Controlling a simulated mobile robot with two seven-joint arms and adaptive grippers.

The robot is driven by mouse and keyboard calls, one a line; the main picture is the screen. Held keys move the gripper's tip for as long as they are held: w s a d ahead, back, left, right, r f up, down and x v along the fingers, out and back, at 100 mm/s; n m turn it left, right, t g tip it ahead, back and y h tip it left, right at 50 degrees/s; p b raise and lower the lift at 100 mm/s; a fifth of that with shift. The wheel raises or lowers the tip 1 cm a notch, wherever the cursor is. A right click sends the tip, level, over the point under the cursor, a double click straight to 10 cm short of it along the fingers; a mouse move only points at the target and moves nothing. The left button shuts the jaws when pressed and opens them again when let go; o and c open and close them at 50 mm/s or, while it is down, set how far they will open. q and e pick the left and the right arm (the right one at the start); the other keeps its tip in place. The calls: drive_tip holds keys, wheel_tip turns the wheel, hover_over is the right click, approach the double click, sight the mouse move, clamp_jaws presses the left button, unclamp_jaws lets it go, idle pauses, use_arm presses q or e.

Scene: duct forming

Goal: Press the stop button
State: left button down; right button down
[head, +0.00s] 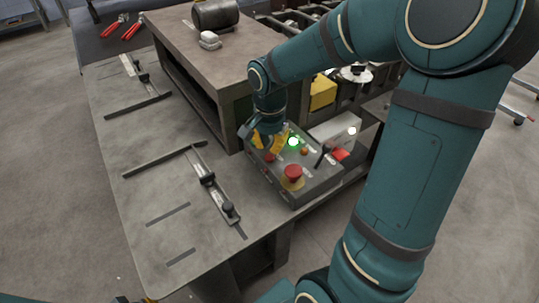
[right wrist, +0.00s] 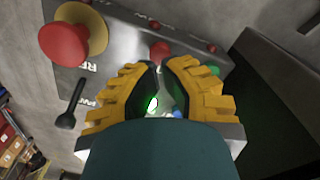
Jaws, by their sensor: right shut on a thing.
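A grey control box (head: 318,190) stands on the workbench. It has a large red mushroom button (head: 292,172) on a yellow collar, which also shows in the right wrist view (right wrist: 64,44). A smaller red button (right wrist: 160,50) lies just beyond my right fingertips; it also shows in the head view (head: 269,157). My right gripper (head: 268,145) is over the box's far left part, its yellow fingers close together. Only a yellow sliver at the bottom left may be my left gripper (head: 150,300).
A raised shelf unit (head: 205,65) stands behind the box, with a dark cylinder (head: 215,14) on top. A black lever (right wrist: 70,105) sticks up from the box. Sliding stops (head: 215,190) lie on the workbench (head: 150,225). Red-handled tools (head: 133,27) lie at the far left.

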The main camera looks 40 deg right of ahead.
sight(269, 157)
drive_tip(key=shift+f+b, duration=1.45)
drive_tip(key=shift+f, duration=0.4)
idle(0.8)
drive_tip(key=shift+r, duration=0.15)
drive_tip(key=shift+r+p, duration=2.7)
drive_tip(key=shift+r, duration=0.7)
